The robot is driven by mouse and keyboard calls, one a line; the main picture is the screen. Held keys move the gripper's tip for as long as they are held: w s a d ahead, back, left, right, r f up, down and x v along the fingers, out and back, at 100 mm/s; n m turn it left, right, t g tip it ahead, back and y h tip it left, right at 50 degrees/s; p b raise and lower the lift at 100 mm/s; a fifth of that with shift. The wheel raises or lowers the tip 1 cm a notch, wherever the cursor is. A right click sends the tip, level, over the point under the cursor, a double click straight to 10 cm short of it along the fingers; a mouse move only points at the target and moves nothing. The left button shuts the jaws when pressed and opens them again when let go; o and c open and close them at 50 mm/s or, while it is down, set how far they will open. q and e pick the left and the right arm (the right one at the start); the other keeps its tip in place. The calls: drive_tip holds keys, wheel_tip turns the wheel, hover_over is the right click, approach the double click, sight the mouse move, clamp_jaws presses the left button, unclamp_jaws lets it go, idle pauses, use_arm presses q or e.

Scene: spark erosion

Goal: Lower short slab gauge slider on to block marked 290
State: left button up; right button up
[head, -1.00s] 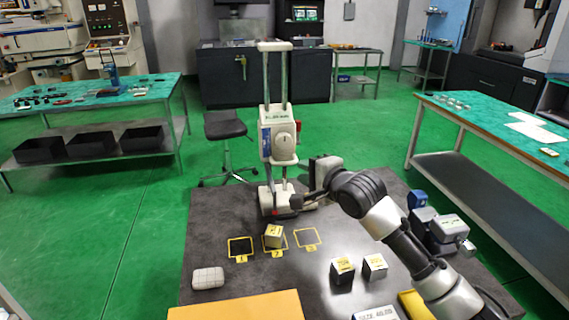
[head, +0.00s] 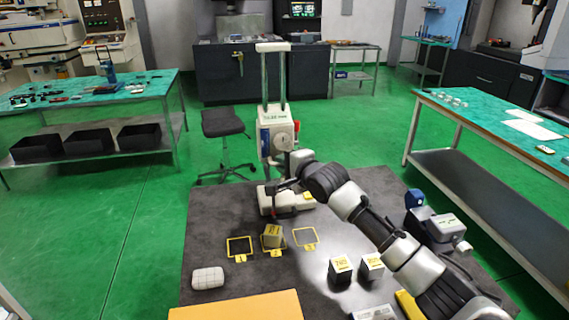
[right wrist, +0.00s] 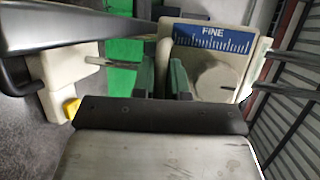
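The gauge (head: 272,205) stands upright at the back of the dark mat, with a pale base and two columns. Its white slider (head: 268,141) with a round dial sits partway up the columns, above the base; the right wrist view shows a white panel (right wrist: 215,75) marked FINE close ahead. My right gripper (right wrist: 164,78) has its two fingers apart, close to this panel; I cannot tell whether they touch it. In the head view my right wrist covers part of the gauge. A block (head: 272,236) stands at the middle yellow frame; its number is unreadable. My left gripper is out of view.
Two more labelled blocks, one (head: 340,270) and another (head: 371,267), stand at the mat's right front. A pale rounded item (head: 208,278) lies at the left, beside an orange-yellow panel (head: 240,307). The left and right yellow frames are empty.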

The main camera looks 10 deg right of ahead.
drive_tip(key=shift+f, duration=0.1)
clamp_jaws()
wheel_tip(320, 180, down, 6)
drive_tip(key=shift+r+b, duration=0.15)
drive_tip(key=shift+b, duration=0.25)
drive_tip(key=shift+s, duration=0.1)
drive_tip(key=shift+o, duration=1.6)
unclamp_jaws()
drive_tip(key=v, duration=1)
drive_tip(key=shift+s+d+r+b, duration=0.15)
drive_tip(key=shift+s+d+b, duration=0.05)
drive_tip(key=shift+s+b, duration=0.2)
drive_tip(key=shift+w, duration=0.1)
